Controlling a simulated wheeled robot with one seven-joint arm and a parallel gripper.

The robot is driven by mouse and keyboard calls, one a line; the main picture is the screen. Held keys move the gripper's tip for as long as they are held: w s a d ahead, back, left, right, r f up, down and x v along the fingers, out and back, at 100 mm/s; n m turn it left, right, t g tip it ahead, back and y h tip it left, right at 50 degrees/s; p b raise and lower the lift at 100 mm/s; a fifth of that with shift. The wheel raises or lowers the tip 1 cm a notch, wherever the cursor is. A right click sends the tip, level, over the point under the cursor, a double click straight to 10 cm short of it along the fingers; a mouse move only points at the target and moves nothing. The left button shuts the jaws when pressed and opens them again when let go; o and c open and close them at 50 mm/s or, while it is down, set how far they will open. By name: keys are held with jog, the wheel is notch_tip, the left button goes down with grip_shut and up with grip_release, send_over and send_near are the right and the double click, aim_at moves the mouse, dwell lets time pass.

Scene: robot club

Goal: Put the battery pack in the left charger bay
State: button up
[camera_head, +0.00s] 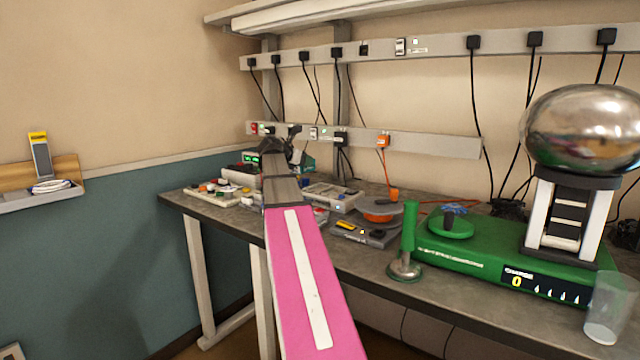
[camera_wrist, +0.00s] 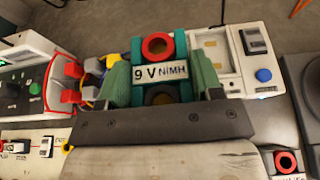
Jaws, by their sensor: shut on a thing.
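The battery pack (camera_wrist: 158,72) is teal with a red ring on top and a white label reading 9 V NiMH. My gripper (camera_wrist: 162,82) is shut on it, one green-padded finger on each side. A bit of teal shows at my gripper in the head view (camera_head: 307,163). The white charger (camera_wrist: 226,82) lies beyond and beside the pack in the wrist view. One bay with gold contacts (camera_wrist: 212,54) shows right of the pack. The pack hides the part of the charger to its left. I cannot tell whether the pack touches the charger.
Another pack with a red ring (camera_wrist: 287,162) lies at the lower right of the wrist view. A grey device with a green button (camera_wrist: 22,75) and red and yellow connectors (camera_wrist: 70,90) crowd the left. An orange reel (camera_head: 380,212) and a green generator base (camera_head: 470,258) stand on the bench.

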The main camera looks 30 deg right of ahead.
aim_at(299, 173)
jog(key=d+f, duration=0.1)
jog(key=d, duration=0.1)
jog(key=w+d+f, duration=0.1)
jog(key=d+f, duration=0.1)
jog(key=d, duration=0.1)
jog(key=d+f, duration=0.2)
jog(key=d, duration=0.1)
jog(key=shift+w, duration=0.15)
jog(key=shift+f, duration=1.95)
jog(key=shift+f, duration=0.15)
jog(key=o, duration=1.1)
jog(key=shift+a+r, duration=0.15)
jog(key=shift+r, duration=0.05)
jog(key=v, duration=1.1)
jog(key=shift+s+a+r, duration=0.15)
jog(key=shift+s+a, duration=0.1)
